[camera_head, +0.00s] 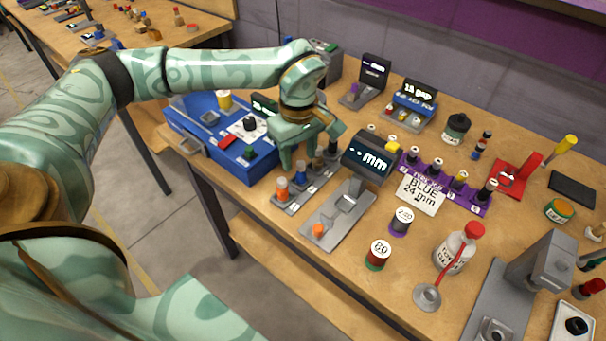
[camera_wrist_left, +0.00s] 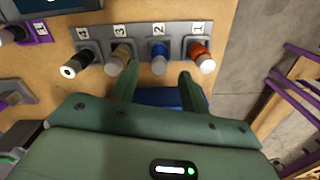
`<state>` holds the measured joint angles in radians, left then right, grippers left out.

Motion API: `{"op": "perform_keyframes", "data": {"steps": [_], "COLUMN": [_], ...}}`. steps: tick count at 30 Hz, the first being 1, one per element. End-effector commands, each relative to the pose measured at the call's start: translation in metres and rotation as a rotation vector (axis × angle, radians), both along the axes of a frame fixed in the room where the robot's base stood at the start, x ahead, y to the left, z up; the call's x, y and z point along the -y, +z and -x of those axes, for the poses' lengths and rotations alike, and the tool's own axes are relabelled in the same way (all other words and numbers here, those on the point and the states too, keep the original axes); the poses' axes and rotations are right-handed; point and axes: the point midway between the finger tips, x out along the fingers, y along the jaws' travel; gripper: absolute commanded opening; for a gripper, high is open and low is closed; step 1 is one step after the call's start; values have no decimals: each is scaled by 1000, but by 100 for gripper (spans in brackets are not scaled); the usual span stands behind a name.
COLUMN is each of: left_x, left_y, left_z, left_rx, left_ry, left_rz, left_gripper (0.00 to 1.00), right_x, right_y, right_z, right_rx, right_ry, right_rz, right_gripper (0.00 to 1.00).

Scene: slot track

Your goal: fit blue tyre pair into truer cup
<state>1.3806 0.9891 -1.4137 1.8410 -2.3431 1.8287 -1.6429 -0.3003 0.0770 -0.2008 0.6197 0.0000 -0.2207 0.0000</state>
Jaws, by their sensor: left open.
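The blue tyre pair (camera_wrist_left: 159,58) stands in slot 2 of a grey numbered rack (camera_wrist_left: 180,30), between a tan piece (camera_wrist_left: 122,54) in slot 3 and an orange one (camera_wrist_left: 201,57) in slot 1. In the head view the blue pair (camera_head: 300,173) is partly hidden by my left gripper (camera_head: 300,163). My left gripper is open and empty, its fingers (camera_wrist_left: 158,82) pointing at the blue pair from either side. I cannot tell whether the fingers touch it. A grey machine with a small round cup (camera_head: 494,332) stands at lower right; I cannot tell whether this is the truer cup.
A grey gauge with an "mm" display (camera_head: 372,160) stands close right of the rack. A blue toolbox (camera_head: 222,145) is to the left. A purple rack (camera_head: 445,180), a white bottle (camera_head: 455,250) and a red-green pot (camera_head: 378,255) stand further right.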

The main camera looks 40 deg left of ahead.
Motion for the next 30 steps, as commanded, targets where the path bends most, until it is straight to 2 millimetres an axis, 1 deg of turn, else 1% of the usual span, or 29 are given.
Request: {"op": "perform_keyframes", "data": {"steps": [5, 12, 15, 20, 21, 23, 24, 25, 30], "left_x": [1, 5, 5, 5, 5, 5, 5, 5, 5], "left_y": [-13, -53, -57, -55, -55, -55, -55, -55, -55], "left_z": [0, -1, -1, -1, -1, -1, -1, -1, -1], "left_rx": [-1, -3, 0, 1, 1, 1, 1, 1, 1], "left_ry": [0, 0, 0, 0, 0, 0, 0, 0, 0], "left_rz": [0, 0, 0, 0, 0, 0, 0, 0, 0], "left_gripper": [46, 46, 46, 46, 34, 18, 7, 0, 0], "right_x": [2, 3, 4, 4, 4, 4, 4, 4, 4], "right_y": [-5, -21, -22, -21, -21, -21, -21, -21, -21], "right_z": [-1, 6, 6, 7, 7, 8, 8, 8, 8], "right_rx": [1, -15, -16, -16, -17, -17, -18, -18, -18], "right_ry": [1, 1, 1, 1, 1, 1, 0, 0, 0], "right_rz": [2, 4, 4, 4, 5, 5, 5, 5, 5], "right_gripper": [36, 36, 36, 36, 36, 36, 36, 36, 36]}}
